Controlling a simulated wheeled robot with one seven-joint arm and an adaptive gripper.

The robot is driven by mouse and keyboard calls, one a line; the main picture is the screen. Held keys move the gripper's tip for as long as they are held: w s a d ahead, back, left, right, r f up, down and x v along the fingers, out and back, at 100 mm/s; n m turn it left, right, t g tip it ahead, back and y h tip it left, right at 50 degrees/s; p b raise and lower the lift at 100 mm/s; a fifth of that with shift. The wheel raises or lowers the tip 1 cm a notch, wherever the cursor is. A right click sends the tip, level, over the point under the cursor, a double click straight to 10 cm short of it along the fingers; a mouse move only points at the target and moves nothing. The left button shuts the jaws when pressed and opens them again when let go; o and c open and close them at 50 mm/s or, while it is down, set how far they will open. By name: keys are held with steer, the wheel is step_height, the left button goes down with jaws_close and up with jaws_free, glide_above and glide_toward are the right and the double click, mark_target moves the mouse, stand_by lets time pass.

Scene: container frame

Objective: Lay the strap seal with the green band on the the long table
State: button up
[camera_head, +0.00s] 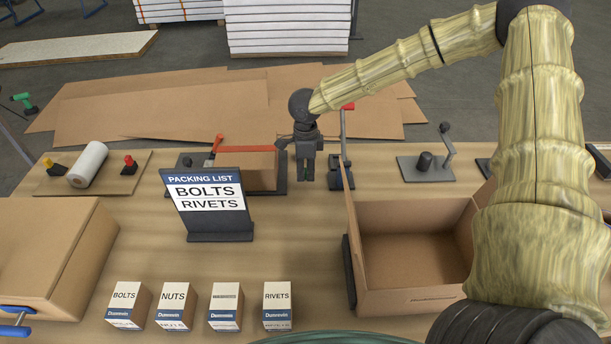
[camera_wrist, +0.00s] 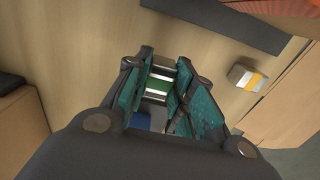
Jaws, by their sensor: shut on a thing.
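The strap seal with the green band (camera_wrist: 157,86) sits between my fingers in the wrist view; it has pale metal parts on each side of the green. My gripper (camera_head: 306,176) points down at the far side of the long table (camera_head: 300,235), and is shut on the seal. It also shows in the wrist view (camera_wrist: 160,78). In the head view only a speck of green shows between the fingers. Whether the seal touches the table I cannot tell. Another small piece with a yellow band (camera_wrist: 249,78) lies on the table in the wrist view.
An open carton (camera_head: 415,250) stands to the right of the middle. The packing list sign (camera_head: 210,205) stands left of my gripper. Small labelled boxes (camera_head: 175,305) line the front. Bare table lies between sign and carton.

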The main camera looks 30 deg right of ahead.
mark_target(305, 171)
steer(key=shift+s+f+p, duration=0.1)
steer(key=shift+f+p, duration=0.35)
steer(key=shift+f, duration=1.15)
steer(key=shift+f, duration=0.1)
steer(key=o, duration=1)
step_height(305, 171, up, 12)
steer(key=shift+r+b, duration=0.1)
steer(key=shift+b, duration=1.05)
steer(key=shift+r, duration=0.1)
